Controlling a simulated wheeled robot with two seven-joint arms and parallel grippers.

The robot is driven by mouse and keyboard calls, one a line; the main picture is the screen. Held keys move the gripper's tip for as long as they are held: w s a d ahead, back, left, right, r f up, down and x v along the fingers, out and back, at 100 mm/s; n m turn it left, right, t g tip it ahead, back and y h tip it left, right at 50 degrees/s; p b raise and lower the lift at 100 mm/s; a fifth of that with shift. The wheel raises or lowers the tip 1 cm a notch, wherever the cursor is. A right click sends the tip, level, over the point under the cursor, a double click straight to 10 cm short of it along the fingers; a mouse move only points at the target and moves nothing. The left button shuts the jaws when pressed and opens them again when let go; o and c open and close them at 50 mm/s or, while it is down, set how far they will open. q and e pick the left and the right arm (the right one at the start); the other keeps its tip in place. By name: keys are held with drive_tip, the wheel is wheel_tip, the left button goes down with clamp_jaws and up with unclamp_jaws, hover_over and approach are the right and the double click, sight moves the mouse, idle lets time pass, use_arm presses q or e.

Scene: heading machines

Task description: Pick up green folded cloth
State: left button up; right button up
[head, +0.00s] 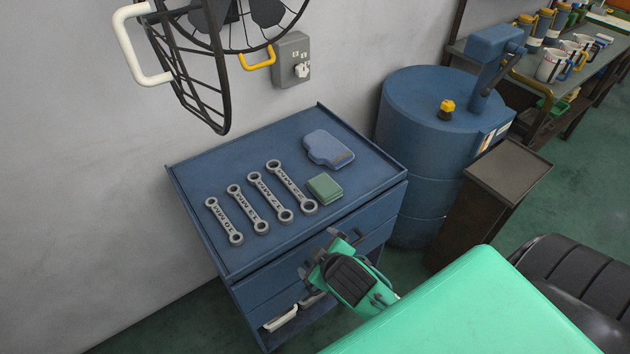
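The green folded cloth (325,189) lies flat on the blue cabinet top (245,252), near its right front edge. It sits just right of the wrenches and in front of the blue folded item. My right gripper (322,252) comes in from the lower right, in front of the cabinet's drawers. Its fingers are apart and nothing shows between them. It is below the cloth in the picture and not touching it. My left gripper is not in view.
Several wrenches (264,196) lie in a row on the cabinet, beside a blue folded item (328,149). A blue drum (424,130) stands behind right, with a brown box-like stand (490,200) near it. A fan (205,60) overhangs the cabinet's back left.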

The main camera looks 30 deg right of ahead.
drive_tip(key=w+a+r+n+t+y, duration=0.25)
drive_tip(key=w+r+n+t, duration=0.3)
drive_tip(key=r, duration=0.45)
drive_tip(key=w+a+r+n+t+y, duration=0.25)
drive_tip(key=w+r+n+t, duration=0.2)
drive_tip(key=w+r, duration=0.35)
drive_tip(key=a+r+n+g+y, duration=0.2)
drive_tip(key=a+r+n+y, duration=0.6)
drive_tip(key=n, duration=0.5)
drive_tip(key=n+g+h, duration=1.2)
drive_tip(key=n+g, duration=0.6)
drive_tip(key=n, duration=0.8)
hover_over(325, 185)
wheel_tip(325, 185, down, 10)
wheel_tip(325, 185, down, 8)
drive_tip(key=shift+s+a+r+p, duration=0.1)
drive_tip(key=shift+s+p, duration=0.05)
drive_tip(key=shift+p, duration=1)
drive_tip(key=shift+f, duration=0.3)
wheel_tip(325, 185, down, 4)
drive_tip(key=p, duration=0.2)
drive_tip(key=shift+f+p, duration=0.1)
drive_tip(key=shift+p, duration=0.25)
drive_tip(key=shift+f, duration=0.25)
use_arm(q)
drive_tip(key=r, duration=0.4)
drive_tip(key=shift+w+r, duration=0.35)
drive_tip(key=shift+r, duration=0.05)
use_arm(e)
drive_tip(key=c, duration=0.9)
